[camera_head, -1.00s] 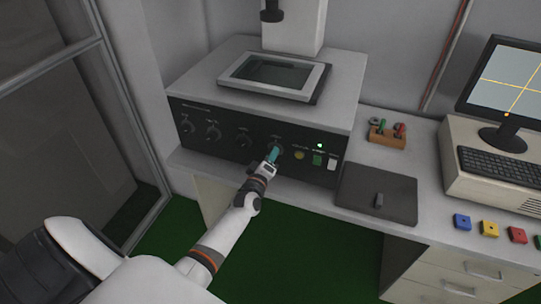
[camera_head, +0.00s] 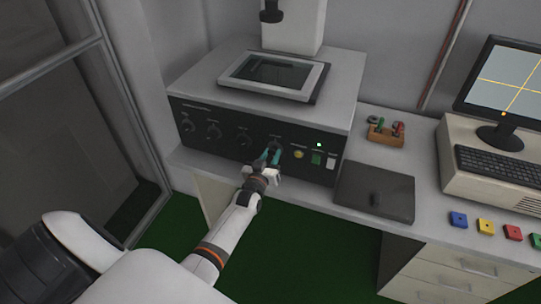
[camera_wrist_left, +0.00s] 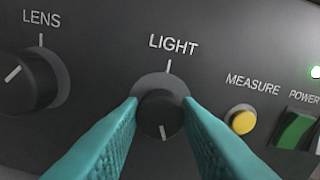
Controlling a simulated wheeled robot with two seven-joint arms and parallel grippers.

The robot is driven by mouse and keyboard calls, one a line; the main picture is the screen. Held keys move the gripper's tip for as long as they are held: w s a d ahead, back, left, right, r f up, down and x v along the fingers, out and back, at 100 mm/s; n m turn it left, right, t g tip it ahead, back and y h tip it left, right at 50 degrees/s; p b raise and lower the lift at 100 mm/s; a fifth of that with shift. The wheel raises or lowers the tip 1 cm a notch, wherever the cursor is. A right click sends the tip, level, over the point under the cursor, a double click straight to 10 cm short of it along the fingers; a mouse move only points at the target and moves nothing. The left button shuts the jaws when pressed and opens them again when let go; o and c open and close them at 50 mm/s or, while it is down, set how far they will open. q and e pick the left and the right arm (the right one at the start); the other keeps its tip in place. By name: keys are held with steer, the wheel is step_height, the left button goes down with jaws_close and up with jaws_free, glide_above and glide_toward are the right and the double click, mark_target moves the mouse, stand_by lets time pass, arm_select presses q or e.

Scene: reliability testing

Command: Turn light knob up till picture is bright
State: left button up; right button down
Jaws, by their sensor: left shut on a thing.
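The black light knob (camera_wrist_left: 160,113) sits under the word LIGHT on the dark front panel (camera_head: 222,133). Its white pointer line is directed downward, away from the tick above it. My left gripper (camera_head: 271,154) is at this knob in the head view. In the left wrist view its two teal fingers (camera_wrist_left: 160,120) stand on either side of the knob, shut on it. The monitor (camera_head: 507,78) at the right shows a pale grey picture with yellow cross lines. My right gripper is not in view.
The lens knob (camera_wrist_left: 33,80) is left of the light knob. A yellow measure button (camera_wrist_left: 241,120) and a green power switch (camera_wrist_left: 294,131) are close on the right. A dark flat plate (camera_head: 375,190) and colored blocks (camera_head: 485,226) lie on the desk.

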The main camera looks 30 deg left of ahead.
arm_select(q)
steer(key=shift+f+m, duration=0.1)
steer(key=shift+m, duration=0.5)
steer(key=o, duration=1)
steer(key=shift+c, duration=0.2)
steer(key=b+v, duration=0.1)
steer(key=v, duration=1.1)
steer(key=shift+b, duration=0.3)
